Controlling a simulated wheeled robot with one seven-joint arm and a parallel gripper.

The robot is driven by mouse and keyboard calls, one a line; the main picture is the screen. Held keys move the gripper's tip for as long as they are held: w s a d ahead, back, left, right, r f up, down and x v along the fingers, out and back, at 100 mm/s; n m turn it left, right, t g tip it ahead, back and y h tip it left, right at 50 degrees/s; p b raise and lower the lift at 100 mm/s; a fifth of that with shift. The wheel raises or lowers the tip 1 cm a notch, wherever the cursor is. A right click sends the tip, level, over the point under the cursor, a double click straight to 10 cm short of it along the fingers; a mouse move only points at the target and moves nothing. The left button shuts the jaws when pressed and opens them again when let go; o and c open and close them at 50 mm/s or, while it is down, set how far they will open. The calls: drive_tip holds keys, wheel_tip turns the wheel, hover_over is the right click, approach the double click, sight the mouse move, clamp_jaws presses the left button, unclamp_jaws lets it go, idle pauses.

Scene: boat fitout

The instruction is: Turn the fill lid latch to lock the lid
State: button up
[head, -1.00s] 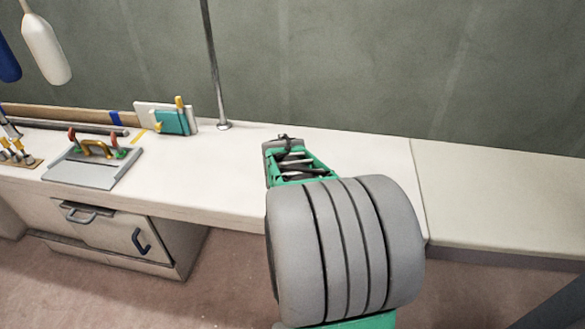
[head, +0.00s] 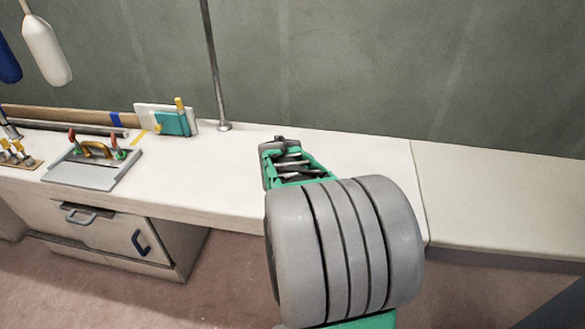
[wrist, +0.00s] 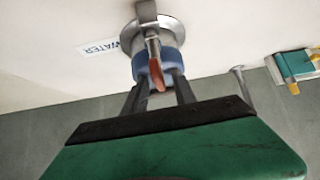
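In the wrist view, a round metal fill fitting (wrist: 172,27) is set in the white surface, with a blue collar (wrist: 142,68) below it in the picture. An orange-red latch lever (wrist: 156,77) sticks out from its middle toward me. My gripper (wrist: 158,82) has its two dark fingers apart, one on each side of the lever. Gaps show between lever and fingers; the fingertips are partly hidden at the collar, so contact is unclear. In the head view my arm hides the fitting, and my fingers do not show clearly.
A WATER label (wrist: 97,48) lies beside the fitting. On the white counter (head: 225,180) are a metal post (head: 214,70), a teal box (head: 173,123) and a grey panel with a yellow handle (head: 92,172). A drawer cabinet (head: 105,235) stands below. The counter right of my arm is clear.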

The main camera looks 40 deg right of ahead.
drive_tip(key=v, duration=0.7)
drive_tip(key=shift+s+a+r, duration=0.2)
drive_tip(key=shift+a+r, duration=0.05)
drive_tip(key=shift+a, duration=0.05)
drive_tip(key=s+a+r+n+g+y+p, duration=0.1)
drive_tip(key=s+a+n+y+p, duration=0.1)
drive_tip(key=a, duration=0.7)
drive_tip(key=s+a+r+n+g+y+p, duration=0.1)
drive_tip(key=s+a+r+n+y+p, duration=0.1)
drive_tip(key=a, duration=0.7)
drive_tip(key=s+a+r+n+y+p, duration=0.1)
drive_tip(key=a+n+p, duration=0.3)
drive_tip(key=a, duration=0.5)
drive_tip(key=shift+s+a+r+n+g+y+p, duration=0.2)
drive_tip(key=shift+s+r+n+g+y+p, duration=0.15)
drive_tip(key=shift+s+n+y, duration=0.45)
drive_tip(key=shift+w+f, duration=0.1)
